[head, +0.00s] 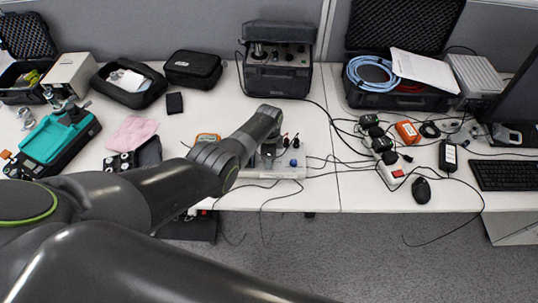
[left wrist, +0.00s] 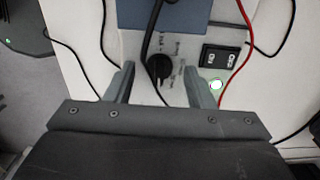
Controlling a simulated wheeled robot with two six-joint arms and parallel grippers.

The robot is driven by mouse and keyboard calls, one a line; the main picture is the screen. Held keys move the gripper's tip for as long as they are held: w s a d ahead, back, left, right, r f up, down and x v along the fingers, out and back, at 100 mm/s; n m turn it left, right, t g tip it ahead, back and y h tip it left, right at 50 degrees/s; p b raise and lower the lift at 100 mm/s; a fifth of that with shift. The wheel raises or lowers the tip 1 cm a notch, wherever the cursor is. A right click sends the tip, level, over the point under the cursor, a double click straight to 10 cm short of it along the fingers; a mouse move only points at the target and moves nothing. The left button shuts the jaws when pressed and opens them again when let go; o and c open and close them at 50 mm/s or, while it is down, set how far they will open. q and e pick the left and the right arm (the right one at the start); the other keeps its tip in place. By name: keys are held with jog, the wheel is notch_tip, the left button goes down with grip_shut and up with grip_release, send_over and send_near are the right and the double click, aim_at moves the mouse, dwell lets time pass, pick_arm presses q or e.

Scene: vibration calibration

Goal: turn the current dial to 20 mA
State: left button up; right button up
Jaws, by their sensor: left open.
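The current dial (left wrist: 158,68) is a small black knob on a light panel in the left wrist view, with small dark markings around it that I cannot read. My left gripper (left wrist: 160,75) is open, with one finger on each side of the dial. I cannot tell whether either finger touches it. In the head view my left gripper (head: 268,158) is over the pale instrument box (head: 288,173) at the table's front edge, and my arm hides the dial there.
A black rocker switch (left wrist: 219,57) and a lit green-rimmed button (left wrist: 216,85) are right of the dial. A black cable (left wrist: 149,35) passes close above the dial, and a red wire (left wrist: 247,45) runs at the right. A power strip (head: 392,172) and mouse (head: 421,190) lie to the right.

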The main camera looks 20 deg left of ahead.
pick_arm(q)
jog(key=shift+r+p, duration=0.35)
jog(key=shift+r, duration=0.15)
notch_tip(320, 180, up, 7)
jog(key=shift+r+p, duration=0.15)
jog(key=shift+p, duration=0.9)
notch_tip(320, 180, up, 9)
jog(key=shift+b, duration=0.3)
